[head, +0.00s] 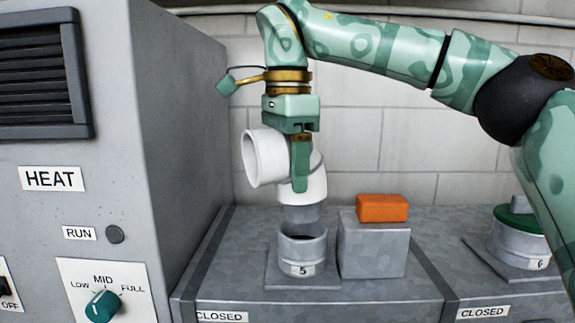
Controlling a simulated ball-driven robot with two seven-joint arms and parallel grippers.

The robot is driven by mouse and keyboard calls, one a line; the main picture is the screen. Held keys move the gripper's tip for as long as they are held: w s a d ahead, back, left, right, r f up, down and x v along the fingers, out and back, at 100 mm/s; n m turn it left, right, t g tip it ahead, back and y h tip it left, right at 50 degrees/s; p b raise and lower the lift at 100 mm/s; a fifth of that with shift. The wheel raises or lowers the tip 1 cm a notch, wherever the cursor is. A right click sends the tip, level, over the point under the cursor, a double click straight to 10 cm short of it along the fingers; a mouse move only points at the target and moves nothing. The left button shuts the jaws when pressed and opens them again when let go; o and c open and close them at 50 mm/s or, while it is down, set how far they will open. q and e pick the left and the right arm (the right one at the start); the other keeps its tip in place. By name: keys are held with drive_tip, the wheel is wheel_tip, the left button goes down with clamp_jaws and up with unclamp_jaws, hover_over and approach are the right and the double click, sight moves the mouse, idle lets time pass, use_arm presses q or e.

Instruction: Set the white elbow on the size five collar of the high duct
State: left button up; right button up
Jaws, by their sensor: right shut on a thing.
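The white elbow (263,158) is in my right gripper (300,188), whose jaws are shut on it. The elbow's wide open mouth faces left and its lower end points down. A short grey sleeve (302,213) shows under the white lower end. The size five collar (302,252), a grey metal ring marked 5, stands on the high duct (235,275) right below. The sleeve's lower edge is over the collar's dark opening; I cannot tell whether they touch. My left gripper is not in view.
An orange block (381,208) lies on a grey metal box (373,248) close right of the collar. Further right is a collar marked 6 (520,245) with a green cap (518,222). A grey heater cabinet (185,130) stands close on the left. A tiled wall is behind.

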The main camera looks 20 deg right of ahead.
drive_tip(key=shift+s, duration=0.1)
idle(0.4)
drive_tip(key=o, duration=1.4)
drive_tip(key=shift+a+r, duration=0.1)
drive_tip(key=shift+r, duration=5.4)
